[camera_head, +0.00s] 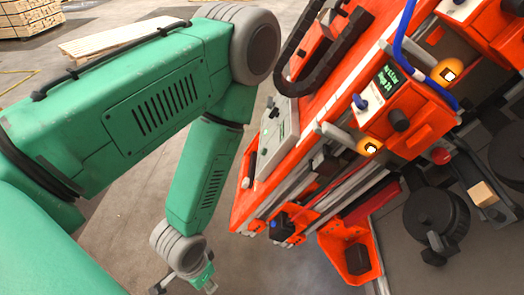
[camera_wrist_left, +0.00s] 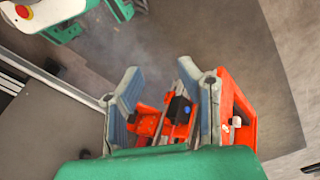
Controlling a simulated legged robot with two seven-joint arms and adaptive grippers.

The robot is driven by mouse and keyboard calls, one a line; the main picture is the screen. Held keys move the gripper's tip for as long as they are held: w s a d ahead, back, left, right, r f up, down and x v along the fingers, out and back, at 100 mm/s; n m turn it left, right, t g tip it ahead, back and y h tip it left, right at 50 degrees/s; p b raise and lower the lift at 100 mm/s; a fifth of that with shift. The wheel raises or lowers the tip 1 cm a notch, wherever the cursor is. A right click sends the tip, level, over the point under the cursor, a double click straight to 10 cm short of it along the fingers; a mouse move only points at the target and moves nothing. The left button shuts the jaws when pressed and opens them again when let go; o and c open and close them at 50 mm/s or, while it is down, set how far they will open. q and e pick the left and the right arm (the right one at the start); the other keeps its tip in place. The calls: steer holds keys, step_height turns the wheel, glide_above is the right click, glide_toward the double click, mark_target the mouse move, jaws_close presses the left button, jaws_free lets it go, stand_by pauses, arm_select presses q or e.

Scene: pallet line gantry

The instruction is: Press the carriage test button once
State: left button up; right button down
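A small black box with a blue button (camera_head: 273,224) sits at the lower end of the orange gantry rails (camera_head: 330,190). It may be the carriage test button; no label is readable. The blue button (camera_wrist_left: 187,108) also shows in the left wrist view, beyond and between my fingers, nearer the right one. My left gripper (camera_wrist_left: 170,82) is open with nothing between its fingers. In the head view my left gripper (camera_head: 188,281) hangs low, left of the box and apart from it. My right gripper is not in view.
The orange machine carries a green-lit display (camera_head: 389,78), amber lamps (camera_head: 370,147), a red knob (camera_head: 440,156) and blue cables. An orange bin (camera_head: 356,257) hangs below the rails. Open floor lies left of the machine; wooden pallets (camera_head: 28,18) stand far back.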

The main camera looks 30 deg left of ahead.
arm_select(q)
steer(key=shift+c, duration=0.5)
jaws_close()
